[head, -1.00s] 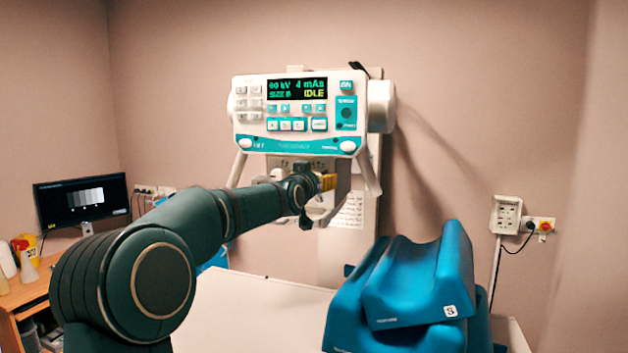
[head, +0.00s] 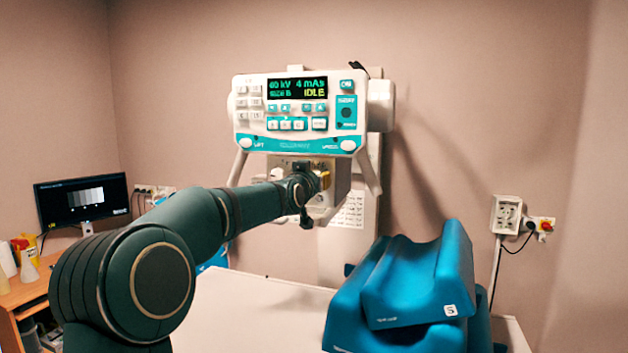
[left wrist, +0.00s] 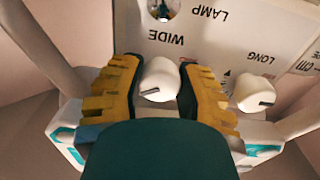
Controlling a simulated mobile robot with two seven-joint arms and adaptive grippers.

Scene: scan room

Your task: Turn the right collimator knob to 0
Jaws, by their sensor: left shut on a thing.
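The collimator (head: 343,190) hangs under the X-ray head, partly hidden by my left arm in the head view. In the left wrist view its face (left wrist: 215,45) appears upside down, with the words LAMP, WIDE and LONG. My left gripper (left wrist: 160,82) has its yellow-and-black fingers on both sides of the white knob (left wrist: 159,78) by WIDE and is shut on it. A dark mark shows on this knob's lower part. A second white knob (left wrist: 255,93), by LONG, stands free to the right of the fingers. In the head view my left gripper (head: 324,181) is at the collimator. My right gripper is not in view.
The control panel (head: 300,112) above reads 60 kV, 4 mAs, IDLE. White handle bars (head: 368,172) flank the collimator closely. Below are a pale table (head: 255,305) and blue foam supports (head: 420,275). A monitor (head: 82,199) stands at left.

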